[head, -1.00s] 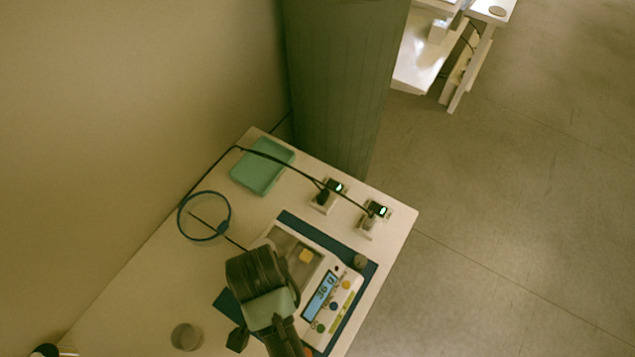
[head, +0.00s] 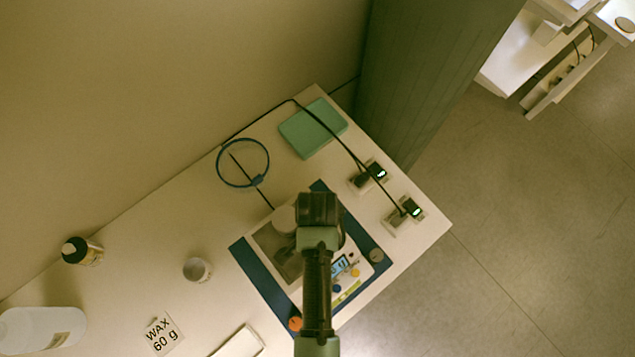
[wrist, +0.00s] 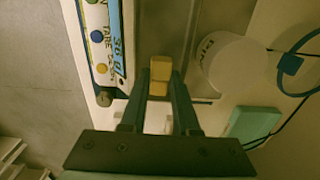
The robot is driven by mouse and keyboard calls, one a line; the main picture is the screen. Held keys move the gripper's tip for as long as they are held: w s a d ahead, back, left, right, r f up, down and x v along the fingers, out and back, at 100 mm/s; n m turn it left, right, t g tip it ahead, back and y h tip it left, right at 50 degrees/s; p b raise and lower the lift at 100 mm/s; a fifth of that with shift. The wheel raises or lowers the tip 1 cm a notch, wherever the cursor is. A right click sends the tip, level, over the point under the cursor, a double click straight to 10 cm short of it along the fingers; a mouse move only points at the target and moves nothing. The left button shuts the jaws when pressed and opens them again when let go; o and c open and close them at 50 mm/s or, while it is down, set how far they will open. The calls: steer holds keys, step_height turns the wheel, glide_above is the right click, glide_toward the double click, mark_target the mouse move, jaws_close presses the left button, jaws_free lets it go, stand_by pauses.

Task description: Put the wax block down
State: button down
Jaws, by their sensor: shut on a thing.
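The yellow wax block (wrist: 160,76) shows between the fingertips of my gripper (wrist: 160,88) in the wrist view. My gripper is shut on it. The digital scale (wrist: 106,42) lies beside and below the block, with its display and buttons at the left. In the head view my gripper (head: 320,208) is over the scale pan (head: 268,250), and my arm hides the block and part of the scale. I cannot tell whether the block touches the pan. A white round container (wrist: 225,66) stands right of the block in the wrist view.
A blue mat (head: 262,282) lies under the scale. A green tray (head: 312,128), a blue ring (head: 243,163) and plugged-in adapters with cables (head: 375,173) are behind. A grey cup (head: 197,269), a dark bottle (head: 82,250) and a "WAX 60 g" card (head: 162,334) lie left.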

steer(key=shift+f, duration=0.75)
steer(key=shift+f, duration=0.2)
steer(key=c, duration=0.9)
jaws_free()
steer(key=shift+r, duration=0.1)
